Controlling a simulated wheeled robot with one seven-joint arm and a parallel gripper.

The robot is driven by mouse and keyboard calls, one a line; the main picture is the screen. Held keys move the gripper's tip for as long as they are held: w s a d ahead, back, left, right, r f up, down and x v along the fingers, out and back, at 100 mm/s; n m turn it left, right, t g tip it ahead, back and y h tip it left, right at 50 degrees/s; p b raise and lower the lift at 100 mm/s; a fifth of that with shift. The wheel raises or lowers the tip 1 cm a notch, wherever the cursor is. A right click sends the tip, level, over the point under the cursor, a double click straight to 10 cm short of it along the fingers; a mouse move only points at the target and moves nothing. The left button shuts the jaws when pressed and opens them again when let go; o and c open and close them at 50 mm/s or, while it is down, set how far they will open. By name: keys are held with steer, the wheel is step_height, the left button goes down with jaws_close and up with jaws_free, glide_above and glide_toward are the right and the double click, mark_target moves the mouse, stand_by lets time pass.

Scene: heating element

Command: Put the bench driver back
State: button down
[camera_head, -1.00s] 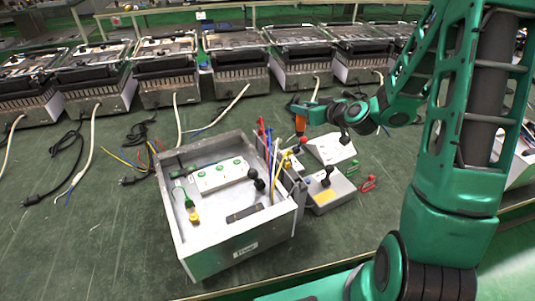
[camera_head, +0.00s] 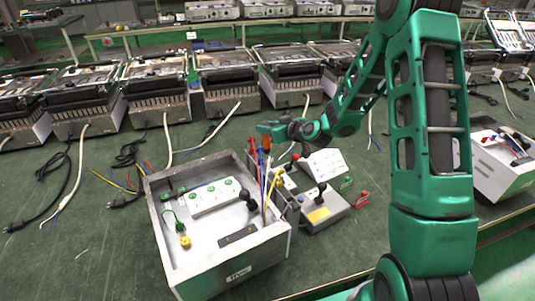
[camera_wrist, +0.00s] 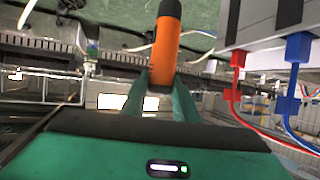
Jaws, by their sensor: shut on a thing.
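My gripper (camera_wrist: 160,92) is shut on the bench driver (camera_wrist: 166,40), of which an orange handle with a dark end shows in the wrist view. In the head view, my gripper (camera_head: 274,128) holds the orange driver (camera_head: 265,142) upright above the bench. It is just behind the right back corner of a grey tray and close to the upright red, blue and yellow leads (camera_head: 262,180). The driver's lower part is hidden in the head view. Its resting place cannot be made out.
The grey tray (camera_head: 228,264) holds a white socket strip (camera_head: 215,197) and small parts. A tester box (camera_head: 322,212) and a white sloped box (camera_head: 322,162) stand to its right. Heating appliances (camera_head: 228,88) line the back. Red and blue plugs (camera_wrist: 298,47) hang close by my gripper.

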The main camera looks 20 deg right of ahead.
mark_target(267, 143)
steer(key=shift+f, duration=3.6)
steer(key=c, duration=1.4)
jaws_free()
